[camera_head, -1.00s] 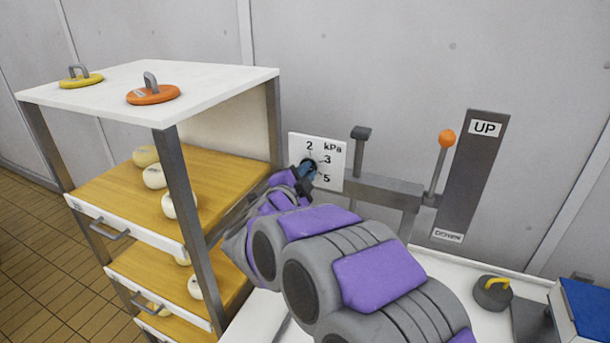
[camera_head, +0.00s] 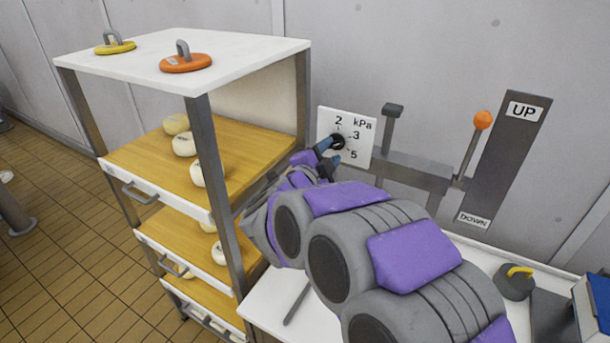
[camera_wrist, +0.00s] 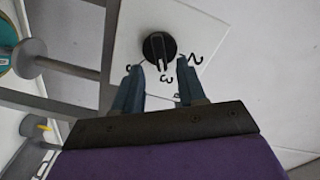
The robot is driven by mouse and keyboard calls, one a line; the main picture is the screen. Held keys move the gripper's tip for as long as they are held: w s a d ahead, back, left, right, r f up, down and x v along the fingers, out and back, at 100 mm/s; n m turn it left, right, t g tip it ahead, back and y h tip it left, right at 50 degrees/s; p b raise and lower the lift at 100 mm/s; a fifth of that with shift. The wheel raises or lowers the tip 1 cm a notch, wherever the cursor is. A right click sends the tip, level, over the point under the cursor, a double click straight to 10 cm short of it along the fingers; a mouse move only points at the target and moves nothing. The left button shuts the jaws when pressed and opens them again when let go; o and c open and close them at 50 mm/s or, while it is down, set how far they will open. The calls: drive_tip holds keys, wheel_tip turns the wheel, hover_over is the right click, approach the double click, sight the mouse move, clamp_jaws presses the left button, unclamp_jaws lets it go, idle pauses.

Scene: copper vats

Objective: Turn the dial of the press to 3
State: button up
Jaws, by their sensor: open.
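The press dial is a round black knob (camera_wrist: 160,47) on a white plate (camera_head: 362,128) marked 2, 3, 5 and kPa. It also shows in the head view (camera_head: 338,142), partly behind my fingers. In the wrist view the plate is seen turned over, and the knob's ridge appears to point at the 3. My gripper (camera_wrist: 160,70) is open, with its blue fingertips just short of the knob, one towards the 5 side and one towards the 2 side. It also shows in the head view (camera_head: 329,152). Nothing is between the fingers, and I cannot tell whether they touch the knob.
A shelf rack (camera_head: 225,170) with pale round cheeses stands left of the dial; an orange weight (camera_head: 186,63) and a yellow weight (camera_head: 115,46) lie on top. Right of the plate are a grey post (camera_head: 391,120) and an orange-tipped lever (camera_head: 482,120) beside the UP/DOWN panel.

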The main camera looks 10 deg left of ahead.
drive_tip(key=p+v, duration=0.1)
drive_tip(key=v, duration=1.3)
drive_tip(key=shift+s+a+p, duration=0.2)
drive_tip(key=shift+s+p, duration=0.1)
drive_tip(key=w+a+r+n+g+y, duration=0.1)
drive_tip(key=w+a+r+n+y, duration=0.15)
drive_tip(key=n+y, duration=0.5)
drive_tip(key=s+d+f+n+g, duration=0.2)
drive_tip(key=s+d+f+g, duration=0.2)
drive_tip(key=s+d, duration=0.5)
drive_tip(key=s+d+f+n+g+h, duration=0.1)
drive_tip(key=s+d+f+n+g, duration=0.2)
drive_tip(key=s, duration=1.1)
drive_tip(key=s+d+f+n+g, duration=0.3)
drive_tip(key=s+d+f+g, duration=0.3)
drive_tip(key=s+d+g, duration=0.4)
drive_tip(key=s+d, duration=0.2)
drive_tip(key=d, duration=0.3)
drive_tip(key=shift+f+g, duration=0.3)
drive_tip(key=shift+g, duration=0.1)
drive_tip(key=shift+n, duration=0.25)
